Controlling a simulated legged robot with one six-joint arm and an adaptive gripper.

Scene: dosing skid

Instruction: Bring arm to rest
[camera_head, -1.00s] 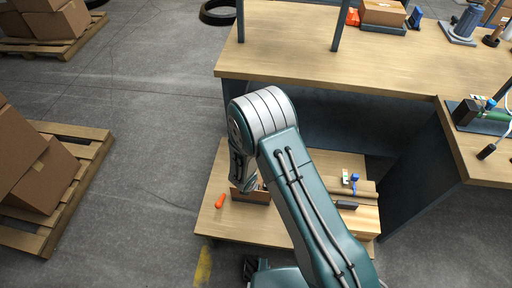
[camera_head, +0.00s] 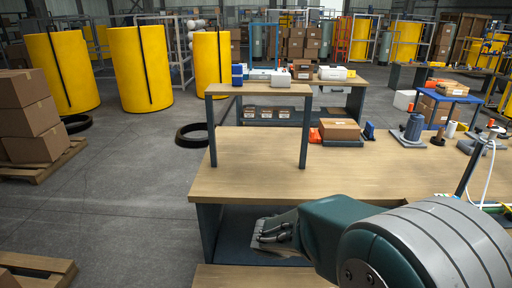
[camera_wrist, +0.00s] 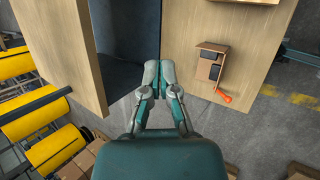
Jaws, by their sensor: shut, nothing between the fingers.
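My arm (camera_head: 420,245) reaches in from the lower right of the head view, its large grey-banded joint close to the camera. My gripper (camera_head: 268,230) points left in front of the dark opening under the wooden workbench (camera_head: 330,165). In the wrist view my gripper (camera_wrist: 158,78) has its two fingers together, with nothing held between them. It is in front of the dark recess (camera_wrist: 128,40), apart from the low wooden platform (camera_wrist: 190,25). A small brown box (camera_wrist: 212,47) with dark items and an orange-red tool (camera_wrist: 226,97) are on that platform.
A raised wooden shelf (camera_head: 258,89) stands on the bench. A cardboard box (camera_head: 339,129) and grey devices (camera_head: 410,130) are on the benchtop. Stacked cartons (camera_head: 30,115) on a pallet stand left. Yellow drums (camera_head: 140,70) stand behind.

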